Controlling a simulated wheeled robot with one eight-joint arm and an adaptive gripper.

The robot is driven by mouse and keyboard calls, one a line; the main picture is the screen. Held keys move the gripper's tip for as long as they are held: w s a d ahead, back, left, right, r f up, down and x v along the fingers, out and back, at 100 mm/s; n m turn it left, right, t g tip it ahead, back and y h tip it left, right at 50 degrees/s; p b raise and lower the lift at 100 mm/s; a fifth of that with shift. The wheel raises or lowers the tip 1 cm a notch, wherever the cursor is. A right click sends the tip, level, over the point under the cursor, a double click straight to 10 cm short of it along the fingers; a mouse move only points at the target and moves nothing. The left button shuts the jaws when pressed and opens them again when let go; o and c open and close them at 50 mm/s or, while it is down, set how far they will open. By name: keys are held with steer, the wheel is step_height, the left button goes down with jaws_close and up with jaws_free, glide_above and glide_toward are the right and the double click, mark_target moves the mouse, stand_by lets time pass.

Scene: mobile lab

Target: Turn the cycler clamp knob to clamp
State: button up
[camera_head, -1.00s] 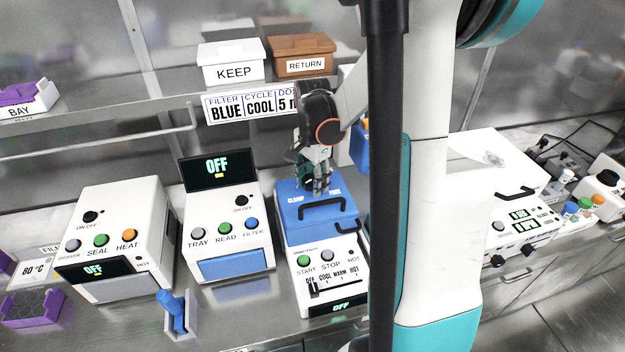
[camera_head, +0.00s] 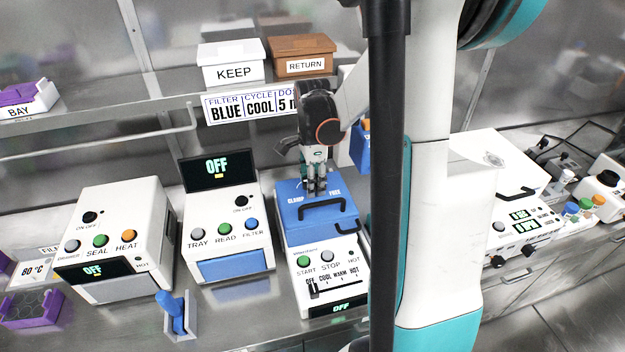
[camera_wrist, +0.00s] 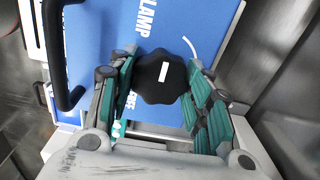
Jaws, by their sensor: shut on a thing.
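The cycler (camera_head: 325,265) is a white box with a blue lid (camera_head: 305,232), lettered CLAMP and FREE, in the middle of the head view. Its clamp knob (camera_wrist: 158,88) is black and lobed with a white pointer line, seen clearly in the wrist view on the blue lid (camera_wrist: 100,35). My gripper (camera_head: 316,192) points down over the back of the lid. In the head view the fingers hide the knob.
A black lid handle (camera_head: 322,204) lies just in front of my fingers. The reader (camera_head: 225,225) and sealer (camera_head: 120,230) stand to the left. The shelf above holds the KEEP box (camera_head: 232,72) and RETURN box (camera_head: 302,65).

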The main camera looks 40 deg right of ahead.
steer(key=o, duration=1.1)
step_height(320, 180, up, 12)
stand_by(0.5)
